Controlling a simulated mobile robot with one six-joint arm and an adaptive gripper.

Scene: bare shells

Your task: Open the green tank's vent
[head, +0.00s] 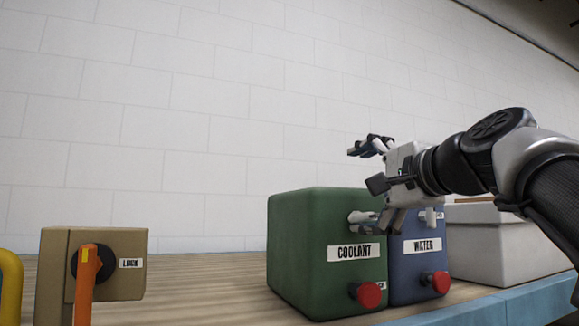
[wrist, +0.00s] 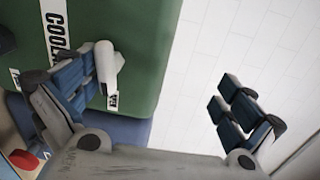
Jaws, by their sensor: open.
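The green tank (head: 300,250), labelled COOLANT, stands on the wooden bench; its wall also fills the upper left of the wrist view (wrist: 150,40). A pale, stubby handle (head: 361,216), apparently the vent, sticks out of its upper front. It also shows in the wrist view (wrist: 108,62), beside the inner side of the left finger; I cannot tell whether they touch. A red knob (head: 367,294) sits low on the tank's front. My gripper (head: 367,187) is open and empty, one finger above the tank's top and the other by the handle, partly hiding it.
A blue tank (head: 410,270) labelled WATER, with its own red knob (head: 440,282), stands right beside the green one. A pale grey box (head: 495,250) is farther right. A tan box (head: 125,275) with an orange lever (head: 87,280) stands left. Bare bench lies between.

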